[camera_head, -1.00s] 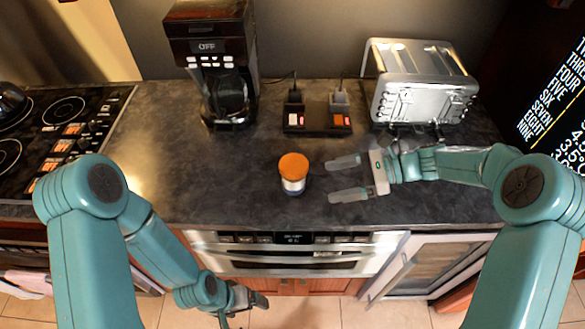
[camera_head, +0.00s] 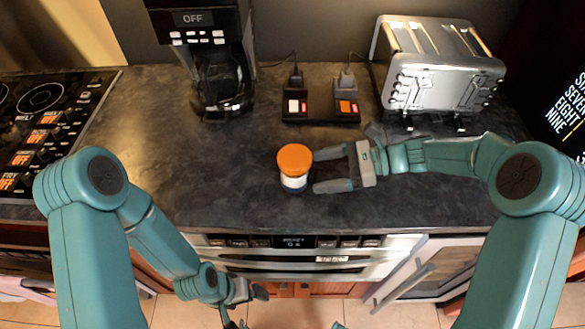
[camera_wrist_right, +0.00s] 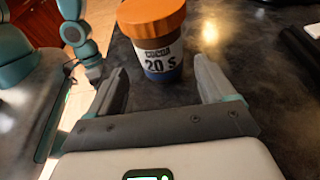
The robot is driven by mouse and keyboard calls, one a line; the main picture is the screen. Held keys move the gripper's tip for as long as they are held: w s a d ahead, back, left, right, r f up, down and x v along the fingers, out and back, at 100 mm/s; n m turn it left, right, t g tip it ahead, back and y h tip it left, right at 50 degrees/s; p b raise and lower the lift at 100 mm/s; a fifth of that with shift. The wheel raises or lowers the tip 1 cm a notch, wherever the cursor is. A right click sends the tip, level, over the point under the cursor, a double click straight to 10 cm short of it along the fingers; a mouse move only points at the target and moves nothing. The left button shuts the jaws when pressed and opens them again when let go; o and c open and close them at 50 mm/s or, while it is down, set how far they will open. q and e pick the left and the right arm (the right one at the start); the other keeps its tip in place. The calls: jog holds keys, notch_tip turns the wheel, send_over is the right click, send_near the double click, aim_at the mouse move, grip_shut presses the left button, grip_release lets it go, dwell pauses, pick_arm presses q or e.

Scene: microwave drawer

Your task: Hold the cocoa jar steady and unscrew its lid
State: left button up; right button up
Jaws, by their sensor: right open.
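The cocoa jar (camera_head: 293,183) stands upright on the dark counter, with its orange lid (camera_head: 295,160) on top. In the wrist view the jar lies ahead of and between the two fingers. My left gripper (camera_head: 250,296) hangs low in front of the counter, away from the jar; its jaws are unclear.
A coffee maker (camera_head: 208,55) stands at the back left and a silver toaster (camera_head: 440,70) at the back right. A black power strip (camera_head: 320,108) with plugs lies between them. A cooktop (camera_head: 50,120) is at the left. An oven front (camera_head: 300,262) lies below the counter edge.

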aim_at(299, 175)
jog(key=b+x, duration=0.1)
jog(key=x, duration=0.3)
jog(key=shift+s+a+f, duration=0.1)
jog(key=shift+a+f, duration=0.1)
jog(key=shift+a, duration=0.15)
jog(key=shift+a+f, duration=0.1)
jog(key=shift+a, duration=0.25)
jog(key=shift+w+a+f, duration=0.15)
jog(key=shift+w+a, duration=0.05)
jog(key=shift+a, duration=0.05)
pick_arm(q)
jog(key=shift+s+d+f, duration=0.1)
jog(key=shift+s+f, duration=0.05)
jog(key=shift+f, duration=0.8)
pick_arm(e)
jog(key=shift+s, duration=0.1)
jog(key=c, duration=1.4)
jog(key=shift+o, duration=0.2)
pick_arm(q)
jog(key=shift+o, duration=0.3)
